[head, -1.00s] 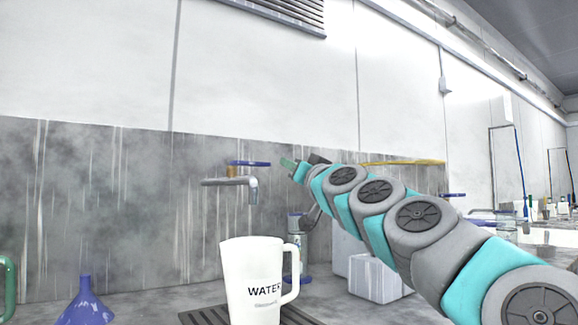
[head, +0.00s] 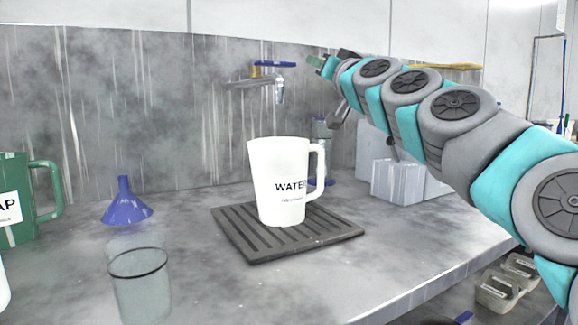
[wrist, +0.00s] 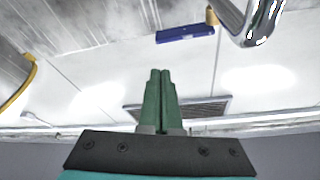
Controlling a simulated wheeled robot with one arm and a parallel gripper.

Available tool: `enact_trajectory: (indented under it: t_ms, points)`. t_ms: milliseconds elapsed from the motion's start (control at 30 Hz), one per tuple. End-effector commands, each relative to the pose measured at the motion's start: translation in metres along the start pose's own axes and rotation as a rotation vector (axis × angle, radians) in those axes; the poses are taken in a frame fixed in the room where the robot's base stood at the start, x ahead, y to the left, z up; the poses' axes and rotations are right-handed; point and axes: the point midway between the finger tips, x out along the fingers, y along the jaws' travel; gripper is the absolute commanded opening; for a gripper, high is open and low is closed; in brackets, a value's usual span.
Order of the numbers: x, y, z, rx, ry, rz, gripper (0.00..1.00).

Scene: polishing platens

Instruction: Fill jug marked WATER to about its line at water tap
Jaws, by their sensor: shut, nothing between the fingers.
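The white jug marked WATER (head: 280,205) stands upright on a dark slatted drain mat (head: 240,243), its handle to the right. Its inside and any fill line are hidden. The water tap (head: 250,83) is on the wall above it, its spout end just above the jug in the picture; I see no clear stream. Its blue lever (head: 275,64) points right. My gripper (head: 314,62) is just right of the lever, seemingly apart from it. In the wrist view the green fingers (wrist: 160,75) are shut and empty, with the blue lever (wrist: 185,33) and metal spout (wrist: 262,20) beyond them.
A blue funnel (head: 126,207), a clear beaker (head: 140,290) and a green jug (head: 20,200) stand on the left of the counter. White boxes (head: 400,181) stand behind my arm at right. The counter in front of the mat is clear.

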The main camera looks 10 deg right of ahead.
Motion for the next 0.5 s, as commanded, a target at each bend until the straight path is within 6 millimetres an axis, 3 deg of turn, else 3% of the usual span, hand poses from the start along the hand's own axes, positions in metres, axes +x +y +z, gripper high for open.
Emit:
enact_trajectory:
  t_ms: [267, 500]
  points:
    - [0.004, 0.01, -0.009, -0.097, 0.007, -0.016, 0.0]
    - [0.007, 0.001, -0.019, -0.226, 0.005, -0.066, 0.0]
